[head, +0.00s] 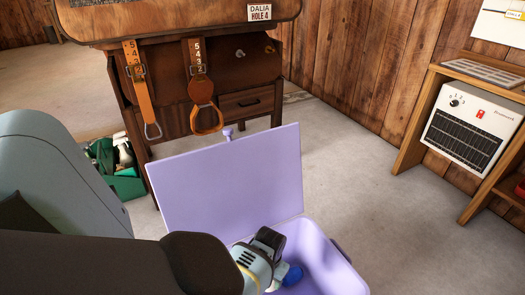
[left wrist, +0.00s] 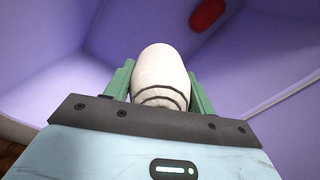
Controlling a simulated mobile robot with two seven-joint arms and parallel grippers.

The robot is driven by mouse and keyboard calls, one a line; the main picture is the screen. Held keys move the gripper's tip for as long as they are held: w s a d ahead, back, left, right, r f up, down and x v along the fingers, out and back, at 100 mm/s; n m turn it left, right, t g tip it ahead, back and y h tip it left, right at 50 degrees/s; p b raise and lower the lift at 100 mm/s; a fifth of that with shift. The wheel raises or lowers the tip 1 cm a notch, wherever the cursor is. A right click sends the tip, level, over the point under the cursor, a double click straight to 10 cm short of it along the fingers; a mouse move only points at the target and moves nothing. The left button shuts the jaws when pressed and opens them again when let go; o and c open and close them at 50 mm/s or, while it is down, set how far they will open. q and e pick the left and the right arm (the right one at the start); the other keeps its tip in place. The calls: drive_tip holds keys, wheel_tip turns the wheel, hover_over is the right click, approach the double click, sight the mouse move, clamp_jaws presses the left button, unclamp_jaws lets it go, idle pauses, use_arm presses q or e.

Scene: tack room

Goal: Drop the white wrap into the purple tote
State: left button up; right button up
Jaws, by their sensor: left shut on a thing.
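The purple tote (head: 318,262) stands on the floor at the bottom of the head view. Its lid (head: 228,180) is raised open. My left gripper (left wrist: 160,88) is over the tote's opening, pointing down into it. Its green fingers are shut on the white wrap (left wrist: 160,72), a rounded white roll that sticks out past the fingers, with purple walls around it. In the head view the wrap is hidden behind my gripper and arm. My right gripper is in neither view.
A blue thing (head: 292,276) shows inside the tote beside my gripper. A red thing (left wrist: 207,14) shows in the left wrist view. A wooden cabinet (head: 205,75) stands behind the lid, with a green caddy (head: 125,185) at left. The floor at right is clear.

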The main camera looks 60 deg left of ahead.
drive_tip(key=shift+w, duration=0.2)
use_arm(q)
drive_tip(key=o, duration=1)
drive_tip(key=shift+o, duration=0.4)
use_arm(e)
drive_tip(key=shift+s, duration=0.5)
use_arm(q)
drive_tip(key=shift+r, duration=0.1)
wheel_tip(320, 180, up, 7)
drive_tip(key=p, duration=0.3)
drive_tip(key=shift+p, duration=0.4)
drive_tip(key=shift+r, duration=0.35)
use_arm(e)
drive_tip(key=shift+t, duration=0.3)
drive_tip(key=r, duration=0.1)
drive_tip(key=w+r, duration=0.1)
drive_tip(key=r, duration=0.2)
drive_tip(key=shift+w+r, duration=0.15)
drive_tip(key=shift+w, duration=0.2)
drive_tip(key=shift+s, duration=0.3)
